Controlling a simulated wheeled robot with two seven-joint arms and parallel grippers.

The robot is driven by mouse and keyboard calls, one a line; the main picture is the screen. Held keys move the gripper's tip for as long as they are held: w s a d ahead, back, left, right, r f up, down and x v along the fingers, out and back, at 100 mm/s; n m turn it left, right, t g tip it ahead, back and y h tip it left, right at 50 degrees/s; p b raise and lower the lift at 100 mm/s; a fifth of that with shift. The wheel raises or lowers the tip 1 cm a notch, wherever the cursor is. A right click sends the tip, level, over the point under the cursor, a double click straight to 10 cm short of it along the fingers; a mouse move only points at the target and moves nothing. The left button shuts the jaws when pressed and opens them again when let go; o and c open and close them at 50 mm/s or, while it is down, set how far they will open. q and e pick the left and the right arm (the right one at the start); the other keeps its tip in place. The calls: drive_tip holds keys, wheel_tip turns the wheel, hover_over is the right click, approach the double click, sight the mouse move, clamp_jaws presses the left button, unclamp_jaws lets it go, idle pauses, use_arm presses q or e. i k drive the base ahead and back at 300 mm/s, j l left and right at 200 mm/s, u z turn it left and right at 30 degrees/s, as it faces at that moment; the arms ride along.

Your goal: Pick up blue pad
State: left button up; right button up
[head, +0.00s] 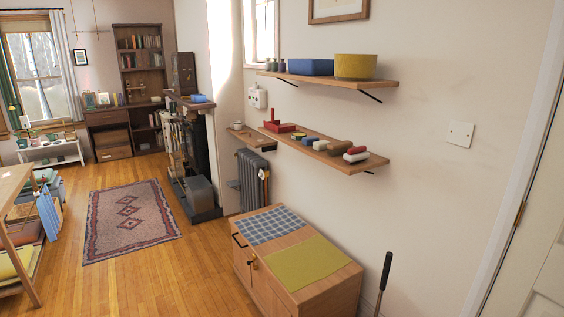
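No single thing stands out clearly as the blue pad. A blue and white checked cloth (268,226) lies flat on the left part of the low wooden cabinet's top. A blue box-like thing (309,67) sits on the upper wall shelf. Blue flat pieces (48,212) hang or lean beside the wooden table at the far left. Neither of my grippers is in view.
The low cabinet (318,297) also bears an olive cloth (308,263). The lower shelf (352,165) holds several small coloured things. A dark-handled rod (384,275) stands right of the cabinet. A patterned rug (130,220) lies on open wooden floor. The wooden table (14,182) edges in at left.

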sight(308, 141)
drive_tip(key=i+j+z, duration=0.5)
drive_tip(key=i+j, duration=0.15)
drive_tip(key=j, duration=0.3)
drive_tip(key=u, duration=1.65)
drive_tip(key=z, duration=1.65)
drive_tip(key=i+j, duration=0.3)
drive_tip(key=i+j+u, duration=0.1)
drive_tip(key=i+j, duration=0.15)
drive_tip(key=j, duration=0.2)
